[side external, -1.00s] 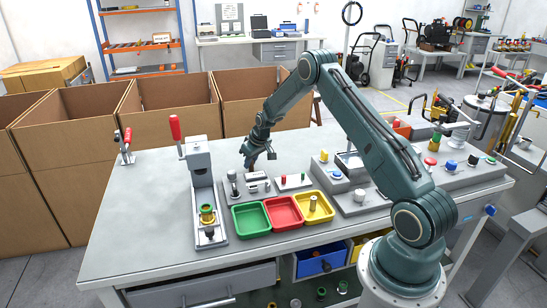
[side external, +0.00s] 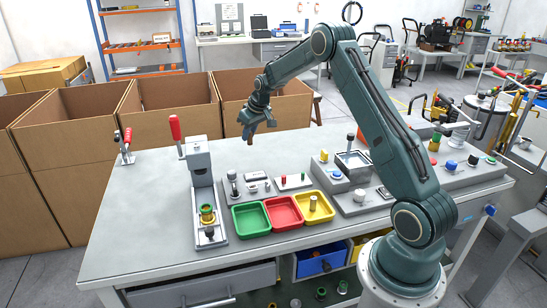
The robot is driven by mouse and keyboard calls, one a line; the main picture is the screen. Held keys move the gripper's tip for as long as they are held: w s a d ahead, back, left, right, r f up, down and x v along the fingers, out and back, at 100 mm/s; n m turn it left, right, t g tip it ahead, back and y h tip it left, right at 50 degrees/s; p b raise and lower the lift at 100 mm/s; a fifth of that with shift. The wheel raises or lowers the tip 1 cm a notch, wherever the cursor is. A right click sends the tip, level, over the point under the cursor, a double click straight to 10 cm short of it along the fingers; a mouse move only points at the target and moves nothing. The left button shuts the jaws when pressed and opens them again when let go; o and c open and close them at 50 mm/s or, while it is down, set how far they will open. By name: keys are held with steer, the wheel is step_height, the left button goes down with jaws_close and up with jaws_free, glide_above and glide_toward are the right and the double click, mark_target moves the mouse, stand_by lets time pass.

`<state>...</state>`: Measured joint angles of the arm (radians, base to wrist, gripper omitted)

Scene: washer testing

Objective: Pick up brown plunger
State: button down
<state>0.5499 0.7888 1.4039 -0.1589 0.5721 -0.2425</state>
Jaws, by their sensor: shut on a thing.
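My gripper (side external: 252,130) is at the end of the arm, raised above the back part of the grey workbench. It is shut on a small brown piece, the brown plunger (side external: 250,138), which hangs below the fingers. The plunger is small in this view and partly hidden by the fingers. It is clear of the bench fixtures below it.
Green (side external: 251,234), red (side external: 285,227) and yellow (side external: 328,216) trays stand at the bench front; the yellow one holds a tan cylinder (side external: 313,203). A grey press (side external: 201,180) with a red handle stands left. Open cardboard boxes (side external: 173,105) line the back.

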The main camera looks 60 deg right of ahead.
step_height(320, 180, up, 8)
steer(key=shift+r, duration=0.2)
stand_by(0.7)
